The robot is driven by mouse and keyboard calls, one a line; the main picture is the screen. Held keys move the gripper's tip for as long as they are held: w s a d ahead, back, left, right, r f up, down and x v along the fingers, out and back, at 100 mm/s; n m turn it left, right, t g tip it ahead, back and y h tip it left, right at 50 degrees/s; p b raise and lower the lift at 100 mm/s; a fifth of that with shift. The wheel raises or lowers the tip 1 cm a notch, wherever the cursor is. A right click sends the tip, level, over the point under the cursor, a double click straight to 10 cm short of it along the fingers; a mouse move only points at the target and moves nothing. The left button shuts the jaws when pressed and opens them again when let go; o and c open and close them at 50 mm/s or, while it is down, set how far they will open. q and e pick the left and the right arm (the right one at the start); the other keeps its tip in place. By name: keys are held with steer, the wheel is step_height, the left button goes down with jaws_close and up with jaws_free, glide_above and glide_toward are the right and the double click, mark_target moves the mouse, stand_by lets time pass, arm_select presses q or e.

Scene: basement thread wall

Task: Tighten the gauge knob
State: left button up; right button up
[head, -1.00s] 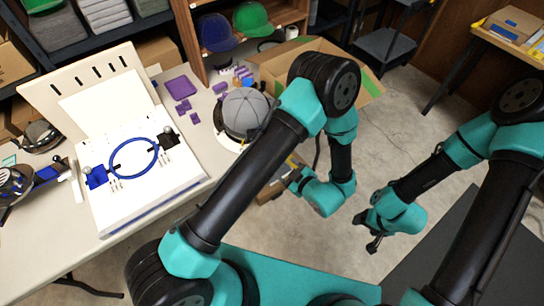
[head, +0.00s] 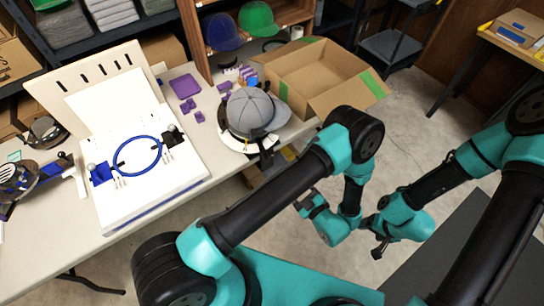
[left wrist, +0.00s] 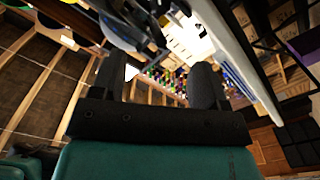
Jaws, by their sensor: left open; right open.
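A white hooping board (head: 150,190) lies on the table at left in the head view, with a blue ring (head: 138,138) on it. A blue block (head: 100,174) and a black block (head: 174,137) sit on either side of the ring; small rounded pale parts show beside them. I cannot tell which part is the gauge knob. My left gripper (head: 309,203) is off the table's front edge, away from the board. Its two dark fingers stand apart and empty in the left wrist view (left wrist: 157,80). My right gripper (head: 378,249) is open and empty over the floor, far right of the board.
A grey cap (head: 252,113) sits on a stand at the table's right end. An open cardboard box (head: 315,75) is behind it. Purple pieces (head: 186,87) lie between board and cap.

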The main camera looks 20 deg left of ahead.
mark_target(271, 156)
arm_select(q)
steer(key=x, duration=1.7)
steer(key=shift+c, duration=0.3)
steer(key=c, duration=0.9)
steer(key=shift+o, duration=0.2)
steer(key=shift+m, duration=2.9)
steer(key=o, duration=0.9)
